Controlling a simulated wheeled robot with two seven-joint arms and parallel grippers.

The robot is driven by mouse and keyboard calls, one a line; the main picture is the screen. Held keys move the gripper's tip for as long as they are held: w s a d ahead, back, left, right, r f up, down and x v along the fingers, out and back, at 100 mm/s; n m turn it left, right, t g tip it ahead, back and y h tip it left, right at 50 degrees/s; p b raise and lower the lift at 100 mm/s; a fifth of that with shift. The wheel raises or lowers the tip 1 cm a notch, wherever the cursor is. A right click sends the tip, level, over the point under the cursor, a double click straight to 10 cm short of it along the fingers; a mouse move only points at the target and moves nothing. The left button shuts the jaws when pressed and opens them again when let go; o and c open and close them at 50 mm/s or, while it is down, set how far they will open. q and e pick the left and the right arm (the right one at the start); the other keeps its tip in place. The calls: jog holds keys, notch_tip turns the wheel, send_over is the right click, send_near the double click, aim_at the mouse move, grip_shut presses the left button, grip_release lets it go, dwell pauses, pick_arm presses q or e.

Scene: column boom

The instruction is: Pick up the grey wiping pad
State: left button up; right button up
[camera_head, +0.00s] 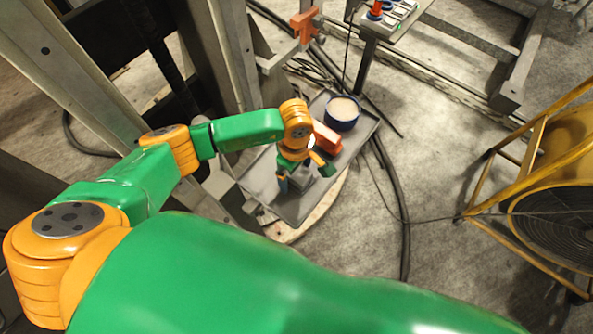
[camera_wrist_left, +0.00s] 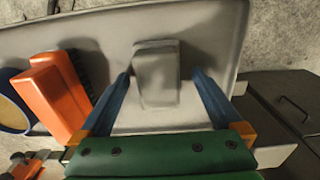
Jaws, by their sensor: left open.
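The grey wiping pad (camera_wrist_left: 157,75) lies on a grey tray (camera_wrist_left: 214,35), a pale block with a darker far edge in the left wrist view. My left gripper (camera_wrist_left: 160,74) is open, its two blue fingers on either side of the pad with gaps visible. In the head view my left gripper (camera_head: 305,177) reaches down over the tray (camera_head: 290,211) and partly hides the pad. Whether the fingertips are at the pad's height is hard to tell. My right gripper is not in view.
An orange brush with dark bristles (camera_wrist_left: 55,95) lies left of the gripper, close to its left finger. A blue tub with pale contents (camera_head: 342,112) stands at the tray's far end. Black cables (camera_head: 392,190) run over the floor. A yellow-framed fan (camera_head: 555,205) stands right.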

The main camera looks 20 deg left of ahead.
pick_arm(q)
jog(key=shift+w+f, duration=0.1)
jog(key=shift+w, duration=0.1)
jog(key=shift+s, duration=0.15)
jog(key=c, duration=1.5)
jog(key=shift+r, duration=0.6)
jog(key=s+d+r+b, duration=0.2)
jog(key=s+d+r, duration=0.7)
jog(key=r, duration=0.3)
jog(key=shift+s+d, duration=0.25)
jog(key=shift+d, duration=0.4)
